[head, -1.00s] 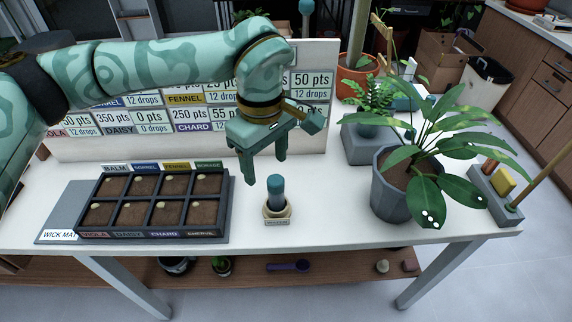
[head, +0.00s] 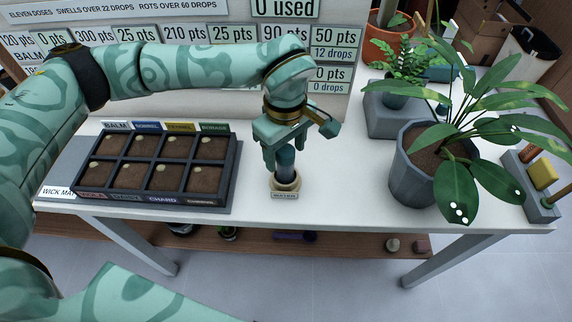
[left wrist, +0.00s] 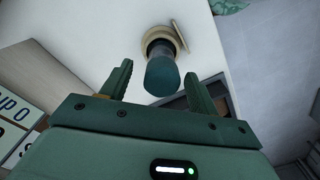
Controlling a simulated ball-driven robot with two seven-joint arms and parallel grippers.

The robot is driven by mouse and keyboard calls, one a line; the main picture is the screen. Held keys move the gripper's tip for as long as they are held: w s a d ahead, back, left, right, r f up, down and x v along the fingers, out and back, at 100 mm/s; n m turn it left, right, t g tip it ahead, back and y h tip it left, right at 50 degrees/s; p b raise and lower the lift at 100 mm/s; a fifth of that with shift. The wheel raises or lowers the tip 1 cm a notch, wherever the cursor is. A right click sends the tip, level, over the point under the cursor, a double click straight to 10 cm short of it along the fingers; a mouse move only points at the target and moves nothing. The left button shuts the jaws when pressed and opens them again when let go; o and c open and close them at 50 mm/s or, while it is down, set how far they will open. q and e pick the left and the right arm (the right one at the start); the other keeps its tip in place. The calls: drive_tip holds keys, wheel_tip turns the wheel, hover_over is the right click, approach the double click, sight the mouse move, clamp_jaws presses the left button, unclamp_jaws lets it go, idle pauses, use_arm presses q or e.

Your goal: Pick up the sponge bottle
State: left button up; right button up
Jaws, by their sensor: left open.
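The sponge bottle (head: 286,158) is a small upright bottle with a dark teal top. It stands in a round cream holder (head: 285,184) with a small label on the white table. My left gripper (head: 283,152) is open and points down over the bottle, its fingers level with the bottle's top. In the left wrist view the bottle's teal top (left wrist: 162,76) lies between the two spread fingers (left wrist: 156,78), and the holder (left wrist: 160,38) shows behind it. I cannot tell whether either finger touches the bottle. My right gripper is not in view.
A dark seed tray (head: 234,185) with several soil cells stands left of the bottle on a wick mat (head: 58,178). A points board (head: 190,35) rises behind. The white table (head: 340,200) is clear beside the holder.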

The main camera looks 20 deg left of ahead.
use_arm(q)
wheel_tip(320, 180, down, 5)
drive_tip(key=shift+s+r+b, duration=0.1)
drive_tip(key=shift+r+b, duration=0.1)
drive_tip(key=shift+b, duration=0.45)
drive_tip(key=shift+r, duration=0.1)
drive_tip(key=c, duration=1.1)
